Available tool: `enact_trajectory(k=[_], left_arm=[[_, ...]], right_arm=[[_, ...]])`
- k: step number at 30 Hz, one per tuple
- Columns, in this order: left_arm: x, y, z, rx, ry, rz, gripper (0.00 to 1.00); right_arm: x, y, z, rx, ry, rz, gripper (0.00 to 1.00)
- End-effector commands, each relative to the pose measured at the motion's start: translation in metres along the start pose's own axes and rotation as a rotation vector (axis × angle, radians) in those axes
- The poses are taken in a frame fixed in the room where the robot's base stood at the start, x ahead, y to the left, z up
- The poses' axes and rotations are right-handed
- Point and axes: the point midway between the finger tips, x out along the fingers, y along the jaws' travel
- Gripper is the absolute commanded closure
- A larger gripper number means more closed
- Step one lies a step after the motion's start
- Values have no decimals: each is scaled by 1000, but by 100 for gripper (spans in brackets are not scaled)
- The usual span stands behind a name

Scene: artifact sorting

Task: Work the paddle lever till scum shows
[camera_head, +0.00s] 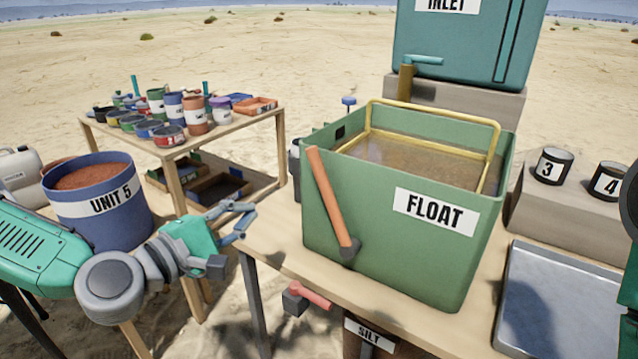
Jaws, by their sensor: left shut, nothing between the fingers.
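The paddle lever (330,200) is an orange bar on the left part of the front face of the green FLOAT tank (400,248). It leans up and to the left from a dark pivot low on that face. The tank holds murky brown liquid (412,163) with a yellow frame (440,115) standing in it; I cannot make out scum on the surface. My left gripper (243,222) is shut and empty, left of the tank and apart from the lever. My right gripper is not in view; only a bit of green and dark arm shows at the right edge.
A blue UNIT 5 bucket (125,215) of reddish material stands behind my left arm. A side table (215,130) with several cans is at the back left. A metal tray (560,300) and cans 3 (553,166) and 4 (608,182) are at the right. A teal INLET tank (455,60) stands behind.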

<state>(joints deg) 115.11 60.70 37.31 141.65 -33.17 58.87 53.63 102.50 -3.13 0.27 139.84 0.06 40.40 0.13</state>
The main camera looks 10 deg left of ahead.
Motion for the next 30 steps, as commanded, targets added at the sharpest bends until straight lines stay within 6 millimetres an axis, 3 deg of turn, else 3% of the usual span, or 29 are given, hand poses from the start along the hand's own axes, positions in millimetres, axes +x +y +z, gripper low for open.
enact_trajectory(k=[3,8,20,24,30], left_arm=[[0,17,-5,-34,4,61,100],[15,20,-6,-37,4,67,100],[97,23,-8,-36,4,65,100],[103,25,13,-39,0,64,100],[107,27,28,-39,3,64,100]], right_arm=[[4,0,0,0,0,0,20],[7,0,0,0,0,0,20],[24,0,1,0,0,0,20],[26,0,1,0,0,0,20],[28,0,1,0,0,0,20]])
